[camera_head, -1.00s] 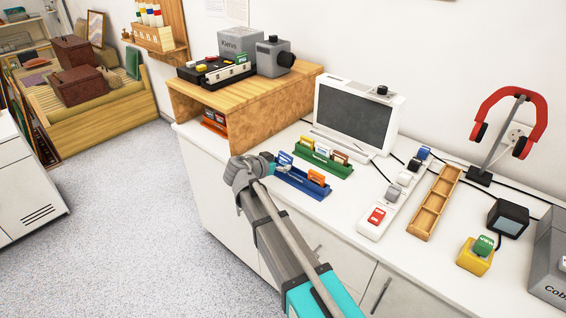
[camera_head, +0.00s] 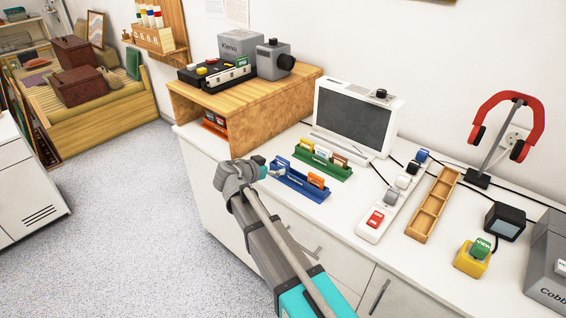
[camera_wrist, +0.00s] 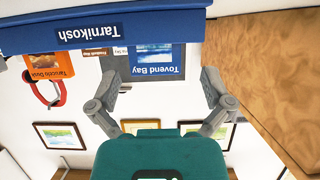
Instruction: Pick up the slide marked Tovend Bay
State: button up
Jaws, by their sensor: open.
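The wrist view is upside down. The same rack shows in the head view (camera_head: 300,187), with a blue-edged slide (camera_head: 281,164) at its left end. An orange slide (camera_wrist: 48,66) stands in the same rack, apart from the Tovend Bay slide. My gripper (camera_wrist: 160,80) is open, and its fingers appear on either side of the Tovend Bay slide. In the head view my gripper (camera_head: 262,168) is just left of the rack.
A green rack with slides (camera_head: 322,168) stands just behind the blue one. A white screen (camera_head: 355,117) is behind that. A power strip (camera_head: 393,205) and a wooden tray (camera_head: 433,205) lie to the right. A wooden shelf unit (camera_head: 245,105) stands at back left.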

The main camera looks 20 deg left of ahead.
jog(key=p+v, duration=0.3)
jog(key=v, duration=0.7)
jog(key=shift+r+p, duration=0.15)
jog(key=shift+p, duration=0.15)
jog(key=shift+a, duration=0.15)
